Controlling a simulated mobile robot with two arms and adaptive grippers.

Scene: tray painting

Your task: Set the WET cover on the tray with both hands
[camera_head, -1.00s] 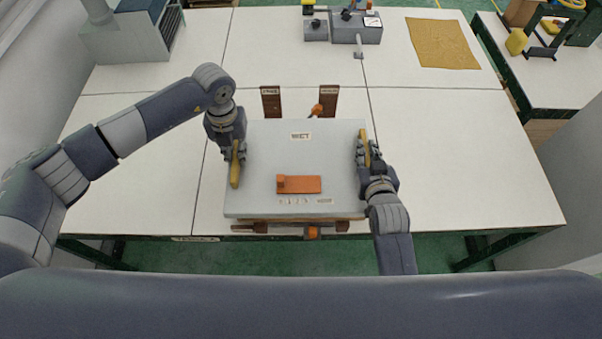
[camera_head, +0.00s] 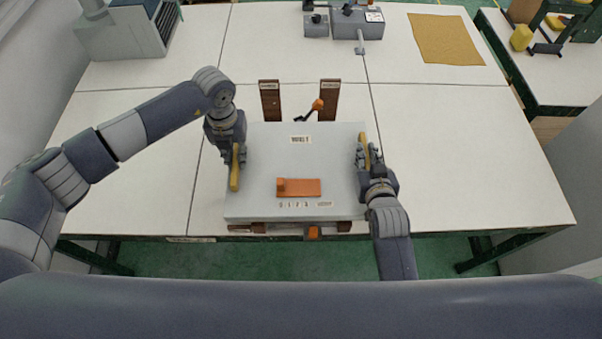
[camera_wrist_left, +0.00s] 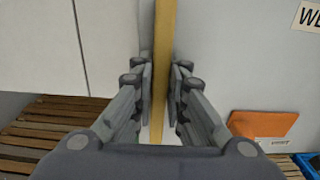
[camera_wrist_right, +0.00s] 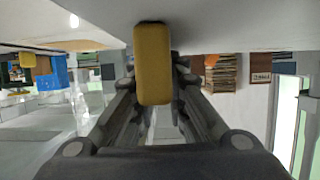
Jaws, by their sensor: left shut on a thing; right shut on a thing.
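The WET cover (camera_head: 260,150) is a flat pale grey board with a WET label and an orange plate (camera_head: 299,187) on top. My left gripper (camera_head: 238,155) is shut on its left yellow handle (camera_head: 235,178), which also shows between the fingers in the left wrist view (camera_wrist_left: 163,60). My right gripper (camera_head: 368,160) is shut on its right yellow handle (camera_head: 363,144); this handle fills the middle of the right wrist view (camera_wrist_right: 152,65). The cover looks roughly level and hangs over the table's front middle. The tray is hidden beneath it or cannot be made out.
Two brown labelled uprights (camera_head: 270,101) (camera_head: 329,100) stand behind the cover, with an orange-knobbed lever (camera_head: 318,104) between them. An orange part (camera_head: 313,233) shows at the front edge. A grey device (camera_head: 358,24) and tan cloth (camera_head: 444,40) lie farther back. The white table (camera_head: 455,150) is clear at right.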

